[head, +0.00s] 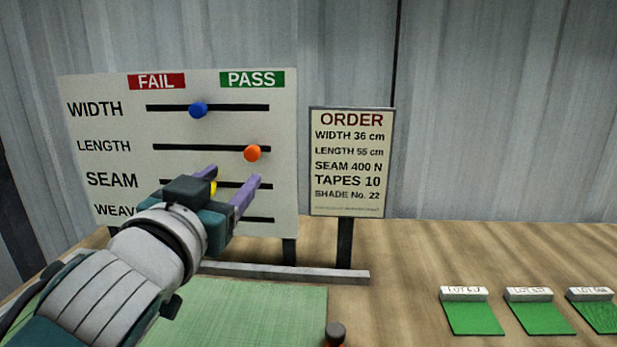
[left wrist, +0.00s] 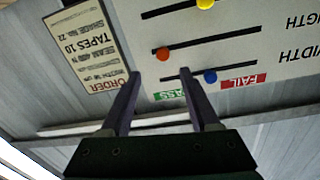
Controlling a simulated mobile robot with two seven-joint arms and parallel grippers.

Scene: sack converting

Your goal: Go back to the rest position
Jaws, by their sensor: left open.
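My left gripper (head: 232,185) is open and empty in front of the slider board (head: 120,90), at the height of the SEAM row. Its two purple fingers also show in the left wrist view (left wrist: 162,85), apart, with nothing between them but the board behind. The blue knob (head: 198,110) sits near the middle of the WIDTH slot. The orange knob (head: 252,153) is towards the PASS end of the LENGTH slot. The yellow knob (left wrist: 205,4) is partly hidden behind the gripper in the head view. The WEAVE row is largely covered by my arm. My right gripper is not in view.
An order sign (head: 352,162) on a post stands right of the board. A grey rail (head: 290,272) lies before it, behind a green mat (head: 260,310). A dark-topped object (head: 335,331) stands at the bottom edge. Green lot swatches (head: 474,319) lie at right. Table between is clear.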

